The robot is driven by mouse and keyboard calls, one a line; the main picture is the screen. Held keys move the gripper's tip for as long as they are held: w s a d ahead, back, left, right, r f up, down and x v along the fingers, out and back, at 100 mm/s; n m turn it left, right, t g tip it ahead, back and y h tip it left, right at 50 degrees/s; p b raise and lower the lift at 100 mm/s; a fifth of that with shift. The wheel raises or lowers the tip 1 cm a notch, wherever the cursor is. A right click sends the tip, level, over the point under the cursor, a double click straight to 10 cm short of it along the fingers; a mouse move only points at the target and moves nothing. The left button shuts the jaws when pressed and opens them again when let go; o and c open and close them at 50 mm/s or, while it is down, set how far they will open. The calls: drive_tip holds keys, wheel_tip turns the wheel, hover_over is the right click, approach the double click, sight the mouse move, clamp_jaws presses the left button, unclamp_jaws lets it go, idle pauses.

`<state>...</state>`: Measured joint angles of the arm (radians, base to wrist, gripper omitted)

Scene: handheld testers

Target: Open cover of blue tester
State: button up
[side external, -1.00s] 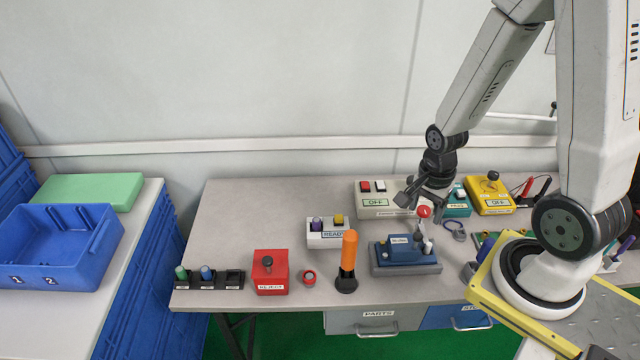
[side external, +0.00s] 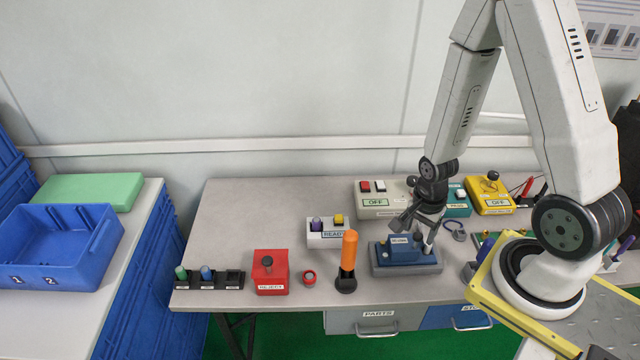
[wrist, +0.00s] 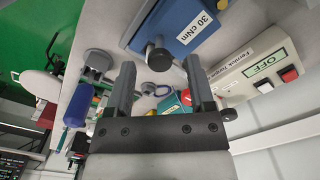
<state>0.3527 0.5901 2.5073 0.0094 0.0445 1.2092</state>
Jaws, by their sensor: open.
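The blue tester (side external: 408,268) stands on the grey table, left of my arm's base. A raised blue block with a white label sits on its base, and a pale upright part stands at its right end. In the wrist view the tester (wrist: 188,18) is at the top, with a "30 cNm" label and a dark round knob (wrist: 158,52). I cannot tell which part is the cover. My gripper (side external: 414,230) is open just above the tester's right side. In the wrist view its fingers (wrist: 160,72) point toward the knob, with nothing held between them.
A grey OFF box (side external: 376,203), a teal box (side external: 458,207) and a yellow box (side external: 490,198) stand behind. An orange-handled tool (side external: 348,255) stands left of the tester, near a READY box (side external: 326,240) and a red box (side external: 270,280). The table's back left is clear.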

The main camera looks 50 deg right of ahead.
drive_tip(key=shift+f, duration=0.35)
clamp_jaws()
idle(1.4)
